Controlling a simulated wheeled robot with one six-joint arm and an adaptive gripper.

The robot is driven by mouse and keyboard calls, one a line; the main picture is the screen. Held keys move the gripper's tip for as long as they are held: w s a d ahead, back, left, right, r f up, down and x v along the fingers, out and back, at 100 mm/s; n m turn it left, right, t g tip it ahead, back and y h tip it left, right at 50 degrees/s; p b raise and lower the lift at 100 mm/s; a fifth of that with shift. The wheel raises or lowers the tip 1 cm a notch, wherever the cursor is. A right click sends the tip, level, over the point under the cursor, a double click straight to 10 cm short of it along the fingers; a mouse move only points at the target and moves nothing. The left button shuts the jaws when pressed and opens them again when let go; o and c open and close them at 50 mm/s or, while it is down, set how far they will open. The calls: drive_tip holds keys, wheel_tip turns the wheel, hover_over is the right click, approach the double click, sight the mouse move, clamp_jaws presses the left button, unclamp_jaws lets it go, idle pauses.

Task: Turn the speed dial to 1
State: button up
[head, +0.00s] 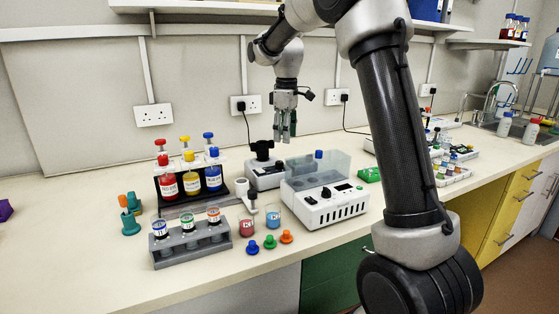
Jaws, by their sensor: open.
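A white device (322,206) with a clear lid stands on the bench and has a black knob (326,192) and a small dark display on its front panel. Behind it to the left is a smaller white device (265,175) with a black cup-shaped top (262,150) and a dark knob-like part on its face. I cannot read dial marks or a pointer setting on either. My gripper (285,138) is open and empty, pointing down above and slightly right of the smaller device, apart from it.
A rack of red, yellow and blue bottles (191,180) and a grey tube rack (191,241) stand at left. Two small beakers (273,216) and loose coloured caps (269,242) lie in front. My arm hides part of the right bench.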

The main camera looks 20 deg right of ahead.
sight(280, 162)
drive_tip(key=shift+n, duration=0.6)
drive_tip(key=w+f, duration=0.3)
drive_tip(key=shift+w+a+f, duration=0.25)
drive_tip(key=shift+a, duration=0.1)
wheel_tip(280, 162, down, 7)
drive_tip(key=shift+f, duration=0.15)
drive_tip(key=shift+c, duration=0.2)
drive_tip(key=c, duration=1)
